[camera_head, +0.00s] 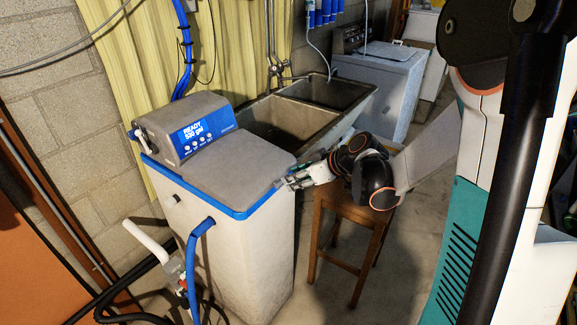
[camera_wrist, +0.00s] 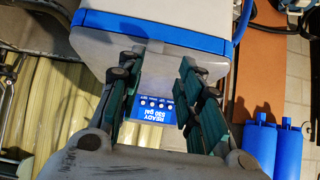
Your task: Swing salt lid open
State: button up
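The water softener (camera_head: 235,250) is a pale tank with a blue rim, standing upright. Its grey salt lid (camera_head: 235,170) lies flat and closed on top, in front of the control head with the blue "READY" display (camera_head: 193,137). My gripper (camera_head: 283,183) is at the lid's right edge in the head view; contact cannot be told. In the wrist view my gripper (camera_wrist: 160,75) is open, its two teal-padded fingers apart with nothing held. Between and beyond them show the grey lid (camera_wrist: 155,50), the blue rim (camera_wrist: 150,22) and the upside-down display (camera_wrist: 156,108).
A stone double sink (camera_head: 290,120) stands behind the softener, with a wooden stool (camera_head: 345,212) to the right. A blue hose (camera_head: 192,255) and white pipe (camera_head: 146,240) are at the tank's left front. A washing machine (camera_head: 375,88) is farther back. Floor is clear at lower right.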

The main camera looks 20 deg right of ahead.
aim_at(281, 184)
jog(key=b+x, duration=0.1)
jog(key=x, duration=0.2)
jog(key=b+x, duration=0.1)
jog(key=x, duration=0.1)
jog(key=d+b+x, duration=0.1)
jog(key=x, duration=0.2)
jog(key=shift+w+a+f, duration=0.15)
jog(key=shift+w+f, duration=0.15)
jog(key=shift+f, duration=0.25)
jog(key=shift+s+r, duration=0.15)
jog(key=shift+r, duration=0.1)
jog(key=c, duration=0.4)
jog(key=shift+c, duration=1.4)
